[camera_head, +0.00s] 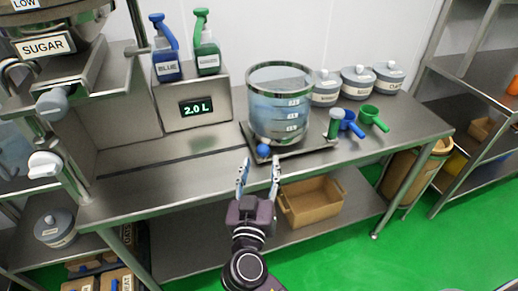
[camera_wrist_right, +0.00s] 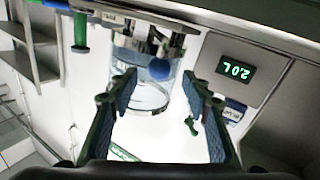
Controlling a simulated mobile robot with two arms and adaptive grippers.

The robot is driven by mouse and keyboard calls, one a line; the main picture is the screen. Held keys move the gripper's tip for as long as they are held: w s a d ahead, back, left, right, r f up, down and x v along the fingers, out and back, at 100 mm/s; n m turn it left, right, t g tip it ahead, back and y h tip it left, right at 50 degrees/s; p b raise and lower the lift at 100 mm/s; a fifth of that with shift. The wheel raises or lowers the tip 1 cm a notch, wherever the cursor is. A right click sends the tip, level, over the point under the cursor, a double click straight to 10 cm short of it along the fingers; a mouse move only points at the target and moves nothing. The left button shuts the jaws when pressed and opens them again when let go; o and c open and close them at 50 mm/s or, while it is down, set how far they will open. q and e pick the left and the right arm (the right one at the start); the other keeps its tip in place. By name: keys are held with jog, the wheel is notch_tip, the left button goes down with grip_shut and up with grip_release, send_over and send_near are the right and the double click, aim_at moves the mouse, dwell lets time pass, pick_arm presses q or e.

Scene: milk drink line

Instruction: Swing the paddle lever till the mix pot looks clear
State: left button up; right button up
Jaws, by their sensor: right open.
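The mix pot (camera_head: 279,112) is a clear cylinder with a dark rim and level marks, standing on a dark flat base on the steel bench. Its lower part looks pale blue. The paddle lever's blue ball knob (camera_head: 263,150) sits low at the pot's front left. My right gripper (camera_head: 259,166) is open and empty, its fingers pointing at the knob from the front and just short of it. In the right wrist view the knob (camera_wrist_right: 159,69) shows between the open fingers (camera_wrist_right: 160,82), with the pot (camera_wrist_right: 150,98) behind. My left gripper is not in view.
Lidded tubs (camera_head: 358,83) are behind. The bench front left of the pot is clear.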

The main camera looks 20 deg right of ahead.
aim_at(263, 156)
jog(key=p+x, duration=0.1)
jog(key=x, duration=0.4)
jog(key=shift+w+d+r, duration=0.1)
jog(key=shift+w+d, duration=0.1)
jog(key=shift+w+d+p, duration=0.2)
jog(key=shift+w+p, duration=0.1)
jog(key=shift+w, duration=0.1)
jog(key=shift+c, duration=0.2)
grip_shut()
